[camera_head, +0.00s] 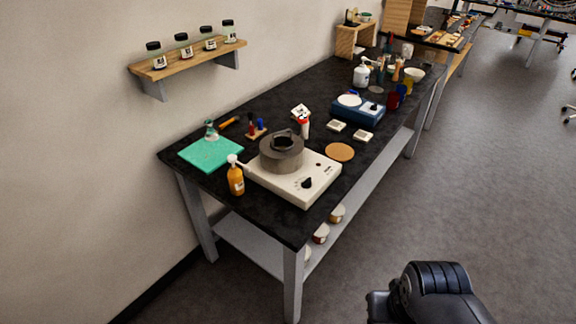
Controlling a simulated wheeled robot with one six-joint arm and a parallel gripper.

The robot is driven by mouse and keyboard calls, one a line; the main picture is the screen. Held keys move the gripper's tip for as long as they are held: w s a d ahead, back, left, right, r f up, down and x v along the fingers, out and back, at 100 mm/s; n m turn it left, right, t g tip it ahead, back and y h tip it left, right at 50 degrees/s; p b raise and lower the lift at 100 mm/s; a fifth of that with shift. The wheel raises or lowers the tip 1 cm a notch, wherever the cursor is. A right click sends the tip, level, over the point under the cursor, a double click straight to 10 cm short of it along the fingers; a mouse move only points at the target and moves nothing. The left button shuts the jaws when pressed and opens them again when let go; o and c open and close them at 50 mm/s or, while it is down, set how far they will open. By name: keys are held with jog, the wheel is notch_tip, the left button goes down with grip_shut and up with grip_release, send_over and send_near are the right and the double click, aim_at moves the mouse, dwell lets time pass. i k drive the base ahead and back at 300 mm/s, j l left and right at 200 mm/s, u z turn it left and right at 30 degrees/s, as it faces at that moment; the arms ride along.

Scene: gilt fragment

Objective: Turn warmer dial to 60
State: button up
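The warmer (323,174) is a white boxy unit on the black table. A round grey heating block (283,158) with an open top sits on it, toward its left. Its dial (307,183) is a small dark knob on the front part of the warmer's top. The dial's markings and pointer are too small to read. A black part of my arm shows at the bottom right, over the floor and well apart from the warmer. The fingers of my gripper are not in view.
An orange pump bottle (236,178) stands close to the warmer's left corner. A green mat (208,153) lies at the table's left end. A round cork pad (340,152) and a blue scale (357,110) are behind. The floor right of the table is clear.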

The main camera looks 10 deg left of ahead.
aim_at(307, 184)
jog(key=i+u, duration=0.1)
jog(key=i, duration=0.35)
jog(key=i+l+u, duration=0.1)
jog(key=i, duration=0.3)
jog(key=l, duration=0.1)
